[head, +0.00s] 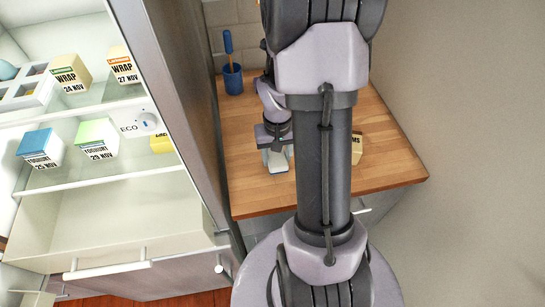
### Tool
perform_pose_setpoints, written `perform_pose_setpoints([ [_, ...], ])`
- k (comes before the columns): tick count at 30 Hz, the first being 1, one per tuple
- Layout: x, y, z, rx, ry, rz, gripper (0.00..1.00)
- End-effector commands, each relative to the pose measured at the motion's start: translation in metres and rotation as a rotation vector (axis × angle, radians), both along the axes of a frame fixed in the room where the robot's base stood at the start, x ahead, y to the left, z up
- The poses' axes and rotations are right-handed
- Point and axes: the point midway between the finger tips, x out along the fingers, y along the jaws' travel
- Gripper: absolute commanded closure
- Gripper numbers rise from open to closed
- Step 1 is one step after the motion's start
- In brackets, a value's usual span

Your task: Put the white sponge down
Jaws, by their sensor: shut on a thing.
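My gripper (274,146) is over the wooden counter (250,190), pointing down, left of my arm's thick dark link. It is shut on a small pale block at its tips, which I take to be the white sponge (276,162). The sponge is partly hidden by the gripper. From this view I cannot tell whether its underside touches the counter or is a little above it.
A blue cup (232,79) with a blue-handled tool stands at the counter's back left. A tan box (357,147) is partly hidden behind my arm. The open fridge (90,110) at left holds several labelled boxes. The counter's front left is clear.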

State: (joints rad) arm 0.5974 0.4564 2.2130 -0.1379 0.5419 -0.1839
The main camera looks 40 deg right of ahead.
Motion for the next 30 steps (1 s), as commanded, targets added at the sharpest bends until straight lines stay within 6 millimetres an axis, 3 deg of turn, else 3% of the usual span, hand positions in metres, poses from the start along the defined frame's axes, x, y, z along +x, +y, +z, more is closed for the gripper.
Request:
perform_pose_setpoints([
  [1, -0.002, 0.002, -0.017, 0.004, 0.007, 0.002, 1.00],
  [4, -0.002, 0.002, -0.034, 0.004, 0.006, 0.003, 1.00],
  [14, -0.002, 0.003, -0.036, 0.003, 0.004, 0.002, 1.00],
  [15, -0.002, 0.003, -0.036, 0.003, 0.004, 0.002, 0.47],
  [18, -0.002, 0.003, -0.035, 0.003, 0.004, 0.002, 0.29],
  [26, -0.002, 0.003, -0.035, 0.002, 0.003, 0.002, 0.29],
  [30, -0.001, 0.002, -0.018, 0.000, 0.000, 0.002, 0.29],
])
